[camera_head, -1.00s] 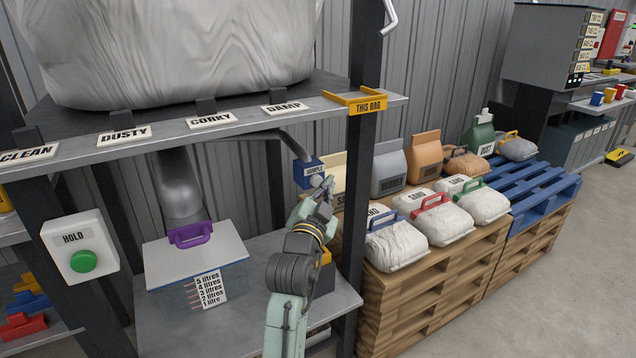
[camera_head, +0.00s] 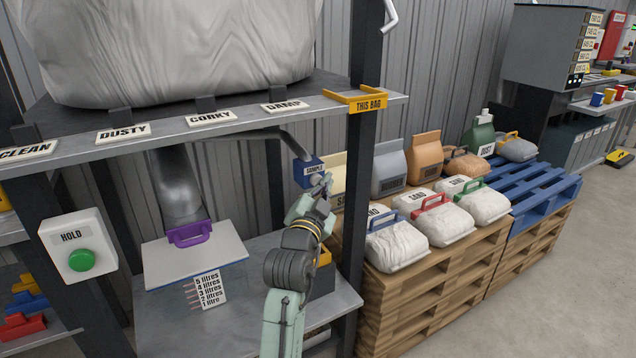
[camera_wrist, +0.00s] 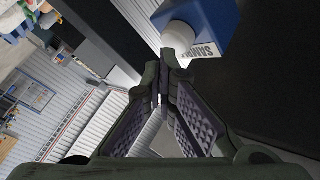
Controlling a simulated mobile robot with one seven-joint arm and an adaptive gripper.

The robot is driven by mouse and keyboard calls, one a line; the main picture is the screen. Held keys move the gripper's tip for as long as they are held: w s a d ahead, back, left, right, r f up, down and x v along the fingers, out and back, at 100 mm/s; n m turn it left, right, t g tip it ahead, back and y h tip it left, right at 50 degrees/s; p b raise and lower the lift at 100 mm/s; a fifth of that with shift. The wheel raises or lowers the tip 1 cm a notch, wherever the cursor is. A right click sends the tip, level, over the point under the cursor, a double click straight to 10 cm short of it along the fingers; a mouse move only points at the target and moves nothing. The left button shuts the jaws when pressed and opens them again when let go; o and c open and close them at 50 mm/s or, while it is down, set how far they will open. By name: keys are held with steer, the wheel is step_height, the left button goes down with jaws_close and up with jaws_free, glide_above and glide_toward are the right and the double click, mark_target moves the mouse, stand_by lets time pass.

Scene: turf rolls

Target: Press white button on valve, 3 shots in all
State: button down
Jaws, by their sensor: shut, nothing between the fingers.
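The valve is a blue block (camera_head: 307,172) with a "SAMPLE" label, at the end of a dark pipe under the shelf. In the wrist view the blue valve (camera_wrist: 208,22) is at the top, with its white round button (camera_wrist: 178,38) facing my gripper. My gripper (camera_head: 322,184) is just below and right of the valve in the head view. In the wrist view its fingertips (camera_wrist: 164,66) are together, empty, and right at the button. I cannot tell whether they touch it. In the head view the button is mostly hidden by my gripper.
A lidded clear bin (camera_head: 193,262) with a purple handle stands on the lower shelf, left of my arm. A green HOLD button (camera_head: 81,260) is at the left. A dark post (camera_head: 362,130) and sand bags (camera_head: 398,238) on a pallet are to the right.

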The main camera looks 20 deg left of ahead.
steer(key=shift+w+a+b, duration=0.3)
steer(key=shift+a, duration=0.15)
stand_by(1.1)
steer(key=shift+s+d, duration=0.55)
steer(key=shift+d, duration=0.2)
steer(key=s+d, duration=0.1)
steer(key=d, duration=0.1)
steer(key=s+d, duration=0.2)
steer(key=shift+b, duration=0.35)
stand_by(0.5)
